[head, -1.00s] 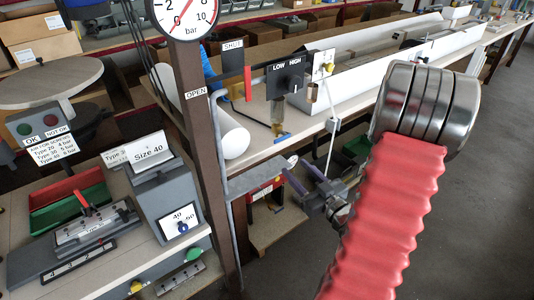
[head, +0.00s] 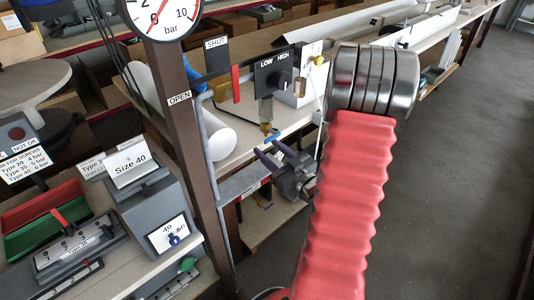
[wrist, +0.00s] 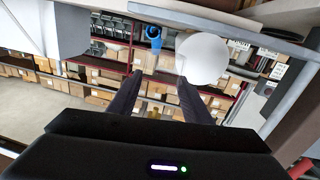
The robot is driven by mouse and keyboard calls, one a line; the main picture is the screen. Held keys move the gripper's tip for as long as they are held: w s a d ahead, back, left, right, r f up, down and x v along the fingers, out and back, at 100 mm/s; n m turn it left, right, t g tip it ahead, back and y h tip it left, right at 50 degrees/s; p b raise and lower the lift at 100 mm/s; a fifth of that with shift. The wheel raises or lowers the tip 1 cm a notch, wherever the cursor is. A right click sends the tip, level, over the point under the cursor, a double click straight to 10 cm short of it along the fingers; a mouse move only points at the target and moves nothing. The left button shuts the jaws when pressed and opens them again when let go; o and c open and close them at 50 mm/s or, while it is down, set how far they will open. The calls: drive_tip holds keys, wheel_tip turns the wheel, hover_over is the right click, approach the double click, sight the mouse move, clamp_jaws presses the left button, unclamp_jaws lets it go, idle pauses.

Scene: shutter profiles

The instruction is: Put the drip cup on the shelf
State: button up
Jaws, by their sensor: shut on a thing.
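My gripper (head: 272,155) is right of the dark post, just below the brass fitting (head: 266,126) under the pressure controls. Its dark fingers also show in the wrist view (wrist: 158,85), pointing up the picture. A narrow grey ledge (head: 240,184) runs from the pipe beside the post toward my gripper. I cannot tell for certain whether it is the shelf. A small blue cup-like shape (wrist: 153,34) shows beyond the fingertips; I cannot tell its distance.
A white tube (head: 205,125) lies on the bench left of my gripper; a round white end (wrist: 203,58) shows in the wrist view. The post (head: 184,130) carries a gauge (head: 160,12). A grey block (head: 160,205) stands front left. The floor at right is clear.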

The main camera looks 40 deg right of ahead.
drive_tip(key=shift+w+a, duration=0.25)
drive_tip(key=shift+w, duration=0.45)
drive_tip(key=shift+w+f, duration=0.15)
drive_tip(key=shift+w, duration=0.15)
drive_tip(key=shift+s+d+f, duration=0.25)
drive_tip(key=shift+s+d, duration=0.15)
drive_tip(key=shift+d, duration=0.05)
drive_tip(key=shift+w+a+f, duration=0.15)
drive_tip(key=shift+a+f, duration=0.05)
drive_tip(key=shift+f, duration=0.5)
drive_tip(key=shift+w+a+f, duration=0.15)
drive_tip(key=shift+f, duration=0.5)
drive_tip(key=shift+s, duration=0.1)
drive_tip(key=o, duration=1.2)
drive_tip(key=shift+c, duration=0.2)
